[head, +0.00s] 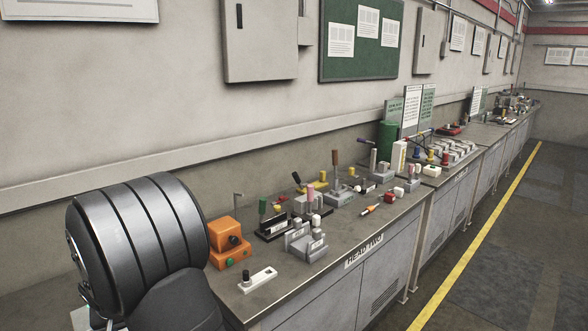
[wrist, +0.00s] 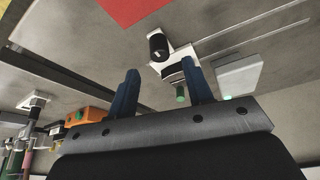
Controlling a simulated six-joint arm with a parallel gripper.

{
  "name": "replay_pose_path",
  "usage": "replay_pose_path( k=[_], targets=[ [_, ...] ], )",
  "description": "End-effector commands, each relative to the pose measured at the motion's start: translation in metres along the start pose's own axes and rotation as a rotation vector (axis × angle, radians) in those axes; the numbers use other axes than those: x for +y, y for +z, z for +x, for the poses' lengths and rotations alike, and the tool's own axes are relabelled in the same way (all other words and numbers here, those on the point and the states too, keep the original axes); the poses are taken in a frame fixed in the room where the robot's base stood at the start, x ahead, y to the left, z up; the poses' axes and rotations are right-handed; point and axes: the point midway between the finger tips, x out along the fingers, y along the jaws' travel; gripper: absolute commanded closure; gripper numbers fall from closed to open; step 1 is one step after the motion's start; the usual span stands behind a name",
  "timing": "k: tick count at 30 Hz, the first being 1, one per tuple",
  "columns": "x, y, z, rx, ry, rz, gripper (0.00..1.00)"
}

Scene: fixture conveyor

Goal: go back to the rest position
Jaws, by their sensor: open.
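My gripper (wrist: 160,66) shows in the wrist view with two dark blue fingers spread apart. Nothing is held between them. Beyond the fingers is a white piece with a black cylinder (wrist: 158,46), and a small green-tipped part (wrist: 180,93) shows between the fingers; I cannot tell how far off they are. The gripper is not visible in the head view, where a large dark ribbed part of my arm fills the lower left.
A long grey workbench (head: 345,240) runs along the wall, crowded with fixtures. An orange box (head: 230,240) and a white plate with a black knob (head: 258,280) stand near its close end. A green board (head: 360,40) hangs above. The floor right of the yellow line (head: 480,225) is clear.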

Motion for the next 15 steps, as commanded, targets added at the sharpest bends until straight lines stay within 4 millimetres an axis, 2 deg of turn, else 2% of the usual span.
replay_pose_path(
  k=[1, 6, 15],
  targets=[
    [0.0, 0.001, 0.01, -0.002, 0.001, 0.0, 0.54],
    [0.001, 0.001, 0.037, -0.002, 0.001, 0.0, 0.54],
    [0.0, 0.0, 0.063, 0.0, 0.0, 0.001, 0.54]
  ],
)
